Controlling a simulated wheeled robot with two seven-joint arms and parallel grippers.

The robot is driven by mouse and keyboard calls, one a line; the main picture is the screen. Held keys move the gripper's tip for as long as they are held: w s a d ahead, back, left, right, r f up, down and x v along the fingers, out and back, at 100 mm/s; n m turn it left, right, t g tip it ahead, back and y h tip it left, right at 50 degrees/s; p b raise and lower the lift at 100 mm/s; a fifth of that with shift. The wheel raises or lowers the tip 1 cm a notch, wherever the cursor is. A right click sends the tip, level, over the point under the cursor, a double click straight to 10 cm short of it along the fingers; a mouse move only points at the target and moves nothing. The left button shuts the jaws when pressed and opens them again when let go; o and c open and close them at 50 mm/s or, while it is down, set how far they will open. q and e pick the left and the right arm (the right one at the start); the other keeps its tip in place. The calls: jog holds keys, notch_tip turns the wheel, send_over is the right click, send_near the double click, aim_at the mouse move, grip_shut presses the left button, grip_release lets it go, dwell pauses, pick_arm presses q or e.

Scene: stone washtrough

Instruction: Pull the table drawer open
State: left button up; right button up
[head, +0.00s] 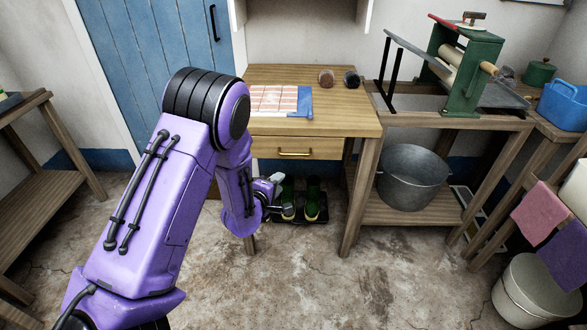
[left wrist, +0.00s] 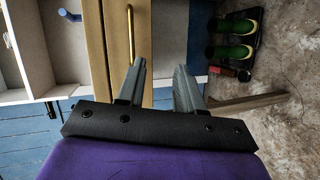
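The wooden table (head: 345,112) stands against the back wall. Its drawer (head: 325,149) looks shut, with a brass bar handle (head: 295,153) on the front. My left gripper (head: 281,194) is below and in front of the drawer, partly hidden by my purple arm. In the left wrist view, my left gripper (left wrist: 160,67) has its two grey fingers apart with nothing between them. The handle (left wrist: 130,36) is just beyond the left finger's tip there, off-centre and apparently not held. My right gripper is out of view.
Green boots (head: 312,198) stand on a dark tray under the table. A striped cloth (head: 275,99) and two small rollers (head: 351,79) lie on the tabletop. A bench with a green mangle (head: 468,70) and a metal tub (head: 413,177) is to the right. The floor in front is clear.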

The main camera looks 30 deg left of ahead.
pick_arm(q)
jog(key=w+a+r+n+t, duration=0.1)
jog(key=w+a, duration=0.1)
jog(key=w, duration=1)
jog(key=shift+w+a+r, duration=0.15)
jog(key=shift+w+a, duration=0.1)
jog(key=shift+a, duration=0.1)
jog(key=shift+c, duration=0.3)
grip_shut()
dwell(0.4)
